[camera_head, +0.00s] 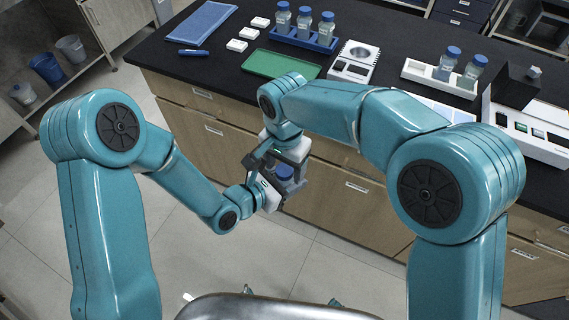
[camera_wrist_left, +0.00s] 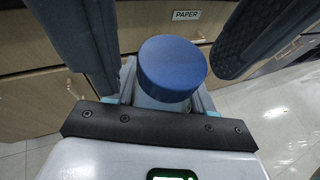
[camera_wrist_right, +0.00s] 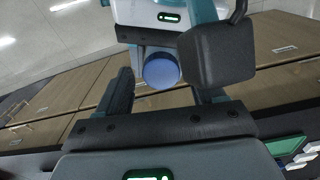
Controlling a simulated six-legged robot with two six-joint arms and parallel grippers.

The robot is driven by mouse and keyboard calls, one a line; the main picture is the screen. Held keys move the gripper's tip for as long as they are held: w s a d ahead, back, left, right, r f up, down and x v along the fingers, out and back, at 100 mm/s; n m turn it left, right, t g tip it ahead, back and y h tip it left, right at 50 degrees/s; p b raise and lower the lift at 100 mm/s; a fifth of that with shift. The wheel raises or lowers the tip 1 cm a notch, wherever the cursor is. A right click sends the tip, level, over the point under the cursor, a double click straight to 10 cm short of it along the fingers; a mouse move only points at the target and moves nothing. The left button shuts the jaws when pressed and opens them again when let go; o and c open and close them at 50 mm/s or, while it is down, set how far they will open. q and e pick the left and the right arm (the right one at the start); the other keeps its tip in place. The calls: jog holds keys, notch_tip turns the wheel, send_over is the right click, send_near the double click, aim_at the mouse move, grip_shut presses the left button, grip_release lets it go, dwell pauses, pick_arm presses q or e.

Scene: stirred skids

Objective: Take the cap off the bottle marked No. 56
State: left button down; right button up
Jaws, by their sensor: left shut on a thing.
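A bottle with a blue cap (camera_wrist_left: 172,68) is held in my left gripper (camera_head: 272,192), off the counter and in front of the drawers. Its clear body (camera_head: 288,186) is mostly hidden by the jaws, and no number on it can be read. The cap is on and also shows in the right wrist view (camera_wrist_right: 161,71). My right gripper (camera_head: 280,160) is open, just above the left one. Its dark fingers stand on either side of the cap, with a visible gap in the left wrist view.
On the dark counter (camera_head: 395,50) are a blue rack (camera_head: 318,43) of capped bottles, a green tray (camera_head: 281,66), a white balance (camera_head: 352,64) and a white rack (camera_head: 420,76) with two capped bottles. Bins stand on a left shelf.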

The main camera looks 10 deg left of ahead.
notch_tip(320, 180, up, 3)
jog(key=shift+r, duration=0.8)
jog(key=shift+c, duration=0.4)
notch_tip(320, 180, up, 3)
jog(key=m, duration=0.2)
jog(key=shift+w+a+m, duration=0.1)
jog(key=shift+m, duration=0.5)
notch_tip(320, 180, down, 8)
jog(key=shift+r, duration=0.15)
